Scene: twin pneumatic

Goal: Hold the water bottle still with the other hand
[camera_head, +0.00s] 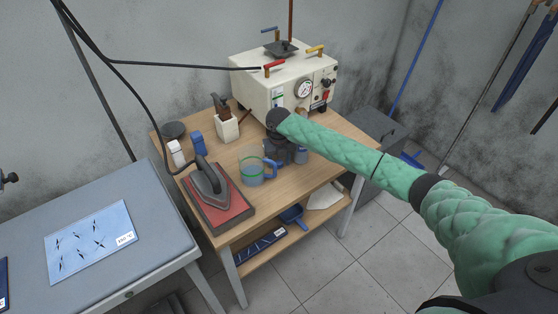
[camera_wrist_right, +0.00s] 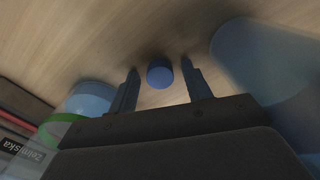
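My right gripper (camera_wrist_right: 160,66) points down over the wooden table. Its two fingers are apart, and a small round blue thing (camera_wrist_right: 159,74), perhaps a bottle cap, shows between them with gaps on both sides. In the head view my right gripper (camera_head: 279,152) is a dark shape beside the clear jug with a blue handle (camera_head: 249,172). A grey-blue object (camera_head: 301,155) shows partly behind it. A large blurred blue shape (camera_wrist_right: 265,62) is at the right of the wrist view. I cannot tell for sure which of these is the water bottle. My left gripper is not in view.
An iron (camera_head: 207,184) stands on a red pad, left of the jug. A cream machine with a gauge (camera_head: 290,85) stands at the back. A white bottle (camera_head: 177,153) and a blue object (camera_head: 198,145) are at the left. A grey bench (camera_head: 60,207) adjoins the table.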

